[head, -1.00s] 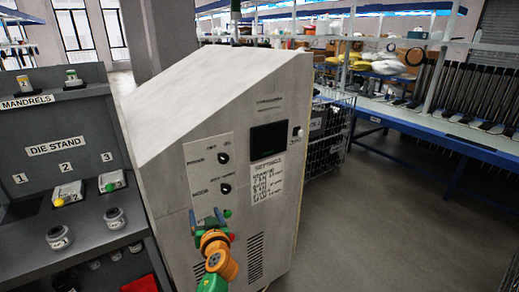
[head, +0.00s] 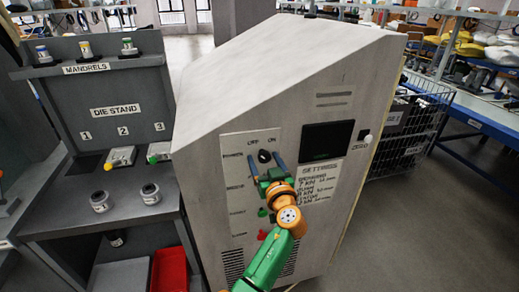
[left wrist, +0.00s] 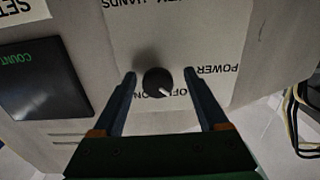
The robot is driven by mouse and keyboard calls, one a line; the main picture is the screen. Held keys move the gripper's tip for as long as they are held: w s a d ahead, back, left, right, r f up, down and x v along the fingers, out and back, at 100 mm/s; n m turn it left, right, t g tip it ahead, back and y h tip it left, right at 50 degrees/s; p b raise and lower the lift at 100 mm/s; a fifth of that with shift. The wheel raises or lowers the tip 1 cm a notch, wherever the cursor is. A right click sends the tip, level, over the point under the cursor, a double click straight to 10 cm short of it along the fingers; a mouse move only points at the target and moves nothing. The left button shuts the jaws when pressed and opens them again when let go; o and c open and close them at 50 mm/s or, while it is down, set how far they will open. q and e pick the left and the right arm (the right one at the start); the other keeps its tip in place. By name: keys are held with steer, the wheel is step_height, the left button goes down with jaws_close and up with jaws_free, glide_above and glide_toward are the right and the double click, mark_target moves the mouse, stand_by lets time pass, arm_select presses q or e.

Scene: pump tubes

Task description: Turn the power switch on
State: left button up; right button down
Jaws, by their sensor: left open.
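The power switch is a black round knob with a white pointer mark on the grey machine's white panel. In the head view the knob (head: 264,156) sits below the OFF and ON labels. In the left wrist view the knob (left wrist: 158,83) shows large, with the POWER label beside it, upside down. My left gripper (head: 266,162) is open, its two blue fingers on either side of the knob. In the left wrist view the left gripper (left wrist: 160,82) shows gaps between each finger and the knob. My right gripper is not in view.
The panel (head: 240,143) has lower controls, partly hidden by my left arm, including a red button (head: 262,235). A dark screen (head: 326,141) is to the right. A grey die stand (head: 110,110) stands left, with a red bin (head: 169,268) below.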

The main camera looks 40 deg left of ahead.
arm_select(q)
steer(key=shift+d+r, duration=0.1)
steer(key=shift+s+d+r, duration=0.35)
steer(key=shift+d, duration=0.2)
steer(key=shift+s+d+r, duration=0.1)
steer(key=shift+s+d, duration=0.05)
steer(key=shift+c, duration=1.3)
jaws_close()
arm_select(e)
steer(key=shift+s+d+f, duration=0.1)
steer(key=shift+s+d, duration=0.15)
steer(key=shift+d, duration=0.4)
